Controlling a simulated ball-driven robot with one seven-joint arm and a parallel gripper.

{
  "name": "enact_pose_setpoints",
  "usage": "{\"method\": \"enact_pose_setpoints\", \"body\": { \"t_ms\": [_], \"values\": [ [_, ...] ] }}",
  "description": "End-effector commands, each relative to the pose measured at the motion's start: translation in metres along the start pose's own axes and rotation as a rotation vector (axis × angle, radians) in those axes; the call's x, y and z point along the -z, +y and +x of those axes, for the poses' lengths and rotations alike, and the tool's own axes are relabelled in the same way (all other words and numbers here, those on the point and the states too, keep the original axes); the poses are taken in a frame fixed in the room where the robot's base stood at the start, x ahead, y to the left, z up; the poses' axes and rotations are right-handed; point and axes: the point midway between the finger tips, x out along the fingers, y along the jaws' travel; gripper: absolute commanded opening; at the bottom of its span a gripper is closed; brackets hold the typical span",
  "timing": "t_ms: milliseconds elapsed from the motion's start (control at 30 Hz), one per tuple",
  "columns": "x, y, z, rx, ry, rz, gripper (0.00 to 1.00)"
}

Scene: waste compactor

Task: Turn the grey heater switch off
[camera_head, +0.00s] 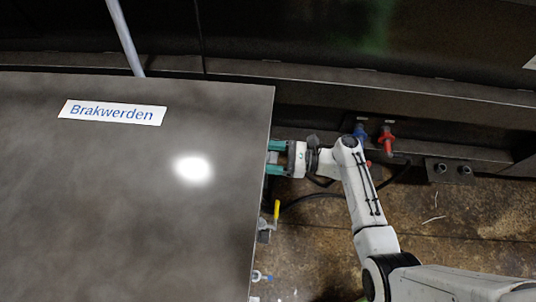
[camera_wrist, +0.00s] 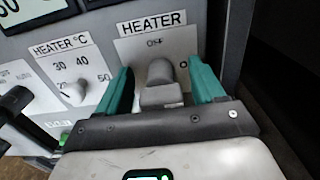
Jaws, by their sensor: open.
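The grey heater switch (camera_wrist: 160,84) is a rounded knob on a white plate under the label "HEATER" in the wrist view. "OFF" is printed above it, and a partly covered letter "O" shows to its right. The knob's exact setting is hard to tell. My gripper (camera_wrist: 162,76) is open, with one teal finger on each side of the knob; whether they touch it is unclear. In the head view my gripper (camera_head: 271,158) is at the right edge of the large dark cabinet (camera_head: 130,210), and the switch is hidden there.
Left of the switch is a "HEATER °C" dial (camera_wrist: 74,92) and a black handle (camera_wrist: 15,103). A yellow lever (camera_head: 277,210) sticks out below my gripper. Blue and red fittings (camera_head: 386,140) and a cable lie behind my arm.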

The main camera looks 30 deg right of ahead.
Motion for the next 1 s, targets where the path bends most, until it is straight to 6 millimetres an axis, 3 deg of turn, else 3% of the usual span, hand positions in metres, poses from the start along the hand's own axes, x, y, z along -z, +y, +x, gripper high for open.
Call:
{"method": "enact_pose_setpoints", "body": {
  "t_ms": [300, 800, 1000],
  "values": [
    [0.0000, -0.0002, 0.0020, 0.001, 0.000, 0.000, 0.67],
    [0.0000, -0.0001, 0.0017, 0.001, 0.000, 0.000, 0.19],
    [0.0001, 0.0000, 0.0017, 0.001, 0.000, -0.009, 0.17]
  ]
}}
